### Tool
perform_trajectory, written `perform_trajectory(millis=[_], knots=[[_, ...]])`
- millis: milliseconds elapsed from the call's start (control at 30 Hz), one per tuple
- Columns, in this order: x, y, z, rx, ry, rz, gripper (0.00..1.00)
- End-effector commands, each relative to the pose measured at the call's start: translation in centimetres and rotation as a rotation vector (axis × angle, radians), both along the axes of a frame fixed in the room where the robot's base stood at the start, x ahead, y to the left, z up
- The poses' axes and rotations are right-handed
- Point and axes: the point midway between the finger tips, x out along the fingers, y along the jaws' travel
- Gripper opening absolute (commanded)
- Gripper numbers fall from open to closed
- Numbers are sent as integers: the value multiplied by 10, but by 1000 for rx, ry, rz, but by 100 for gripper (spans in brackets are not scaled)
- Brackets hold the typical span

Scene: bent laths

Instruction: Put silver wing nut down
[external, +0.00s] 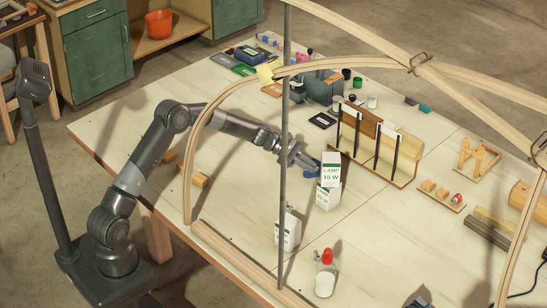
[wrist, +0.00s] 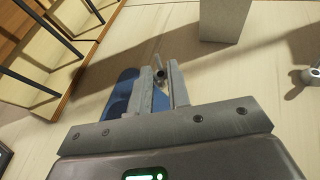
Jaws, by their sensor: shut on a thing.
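My gripper (external: 306,162) reaches over the table beside the stacked lamp boxes. In the wrist view my gripper (wrist: 164,82) has its two fingers shut on a small grey metal piece, the silver wing nut (wrist: 160,71), which pokes out between the fingertips. Its lower part is hidden by the fingers. A blue object (wrist: 124,90) lies below and left of the fingers; I cannot tell whether it touches them. A second grey metal piece (wrist: 308,77) lies on the table at the right edge. The wing nut is too small to make out in the external view.
A white lamp box (external: 331,167) sits on another (external: 326,197), close right of my gripper. A wooden rack (external: 405,172) with dark uprights stands behind. Bent laths (external: 190,165) and a grey post (external: 285,120) cross the view. The table's left part (external: 120,125) is largely clear.

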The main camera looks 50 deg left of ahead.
Motion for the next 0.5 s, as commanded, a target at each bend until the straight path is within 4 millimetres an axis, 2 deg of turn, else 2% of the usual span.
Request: perform_trajectory(millis=[100,167,500], knots=[[0,0,-20,0,4,-1,0],[0,0,-26,0,3,-1,0],[0,0,-29,1,0,0,0]])
